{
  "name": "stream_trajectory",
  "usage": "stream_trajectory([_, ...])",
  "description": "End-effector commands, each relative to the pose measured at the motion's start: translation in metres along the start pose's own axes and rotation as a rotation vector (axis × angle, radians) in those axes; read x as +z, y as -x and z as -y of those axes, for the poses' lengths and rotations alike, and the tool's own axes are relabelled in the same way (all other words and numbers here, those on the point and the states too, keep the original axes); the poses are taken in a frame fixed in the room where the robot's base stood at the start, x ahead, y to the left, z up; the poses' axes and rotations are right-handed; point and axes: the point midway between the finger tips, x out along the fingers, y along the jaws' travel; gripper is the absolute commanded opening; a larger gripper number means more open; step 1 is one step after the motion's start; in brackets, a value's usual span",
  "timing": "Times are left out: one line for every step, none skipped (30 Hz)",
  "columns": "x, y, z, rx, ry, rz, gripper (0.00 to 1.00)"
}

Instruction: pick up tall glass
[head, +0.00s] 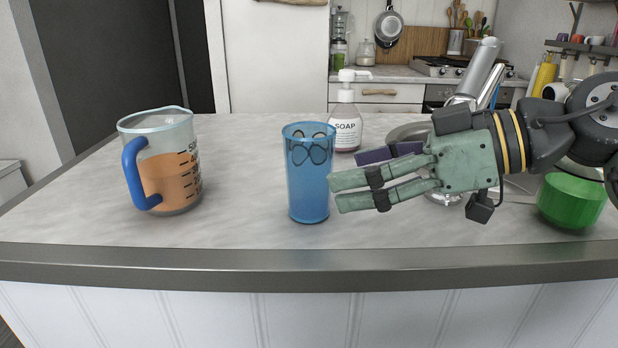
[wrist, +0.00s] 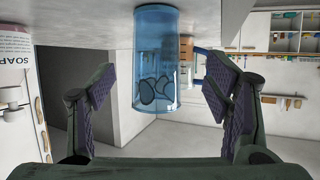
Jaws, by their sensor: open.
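The tall glass (head: 308,180) is blue and see-through, with dark rounded marks near its rim. It stands upright on the counter (head: 250,228), near the front edge. My gripper (head: 335,192) is just right of the glass in the head view, level with its middle, its fingers pointing left toward it. In the wrist view the glass (wrist: 156,60) shows upside down, ahead of and between the two spread fingers (wrist: 160,90). The gripper is open and empty, and the glass appears clear of both fingers.
A measuring jug (head: 170,165) with orange contents and a blue handle stands left of the glass. A soap bottle (head: 346,125) stands behind it. A metal sink or bowl and tap (head: 475,75) are partly behind my gripper. A green container (head: 570,200) is at right.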

Motion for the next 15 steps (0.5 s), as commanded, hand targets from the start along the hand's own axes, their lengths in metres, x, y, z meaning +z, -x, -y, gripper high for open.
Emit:
stream_trajectory([0.0, -0.005, 0.0, -0.001, 0.001, 0.0, 0.71])
stream_trajectory([0.0, -0.007, 0.0, -0.001, 0.001, 0.0, 0.71])
stream_trajectory([0.0, -0.009, 0.0, -0.001, 0.001, 0.0, 0.71])
stream_trajectory([-0.001, -0.011, 0.0, -0.001, 0.001, 0.0, 0.71])
stream_trajectory([-0.001, -0.013, 0.0, -0.001, 0.001, 0.0, 0.71])
stream_trajectory([-0.002, -0.018, -0.001, -0.001, 0.001, -0.001, 0.71])
stream_trajectory([-0.002, -0.022, -0.001, -0.003, 0.001, 0.0, 0.71])
stream_trajectory([-0.003, -0.027, -0.001, -0.004, 0.002, 0.0, 0.71])
stream_trajectory([-0.004, -0.033, -0.002, -0.004, 0.003, 0.0, 0.71])
stream_trajectory([-0.004, -0.038, -0.003, -0.004, 0.003, 0.0, 0.71])
stream_trajectory([-0.005, -0.042, -0.003, -0.004, 0.002, -0.001, 0.71])
stream_trajectory([-0.004, -0.048, -0.003, -0.004, 0.002, 0.0, 0.71])
stream_trajectory([-0.004, -0.052, -0.004, -0.002, 0.002, -0.001, 0.71])
stream_trajectory([-0.004, -0.055, -0.004, -0.001, 0.001, -0.001, 0.71])
stream_trajectory([-0.003, -0.058, -0.004, 0.0, 0.001, -0.001, 0.71])
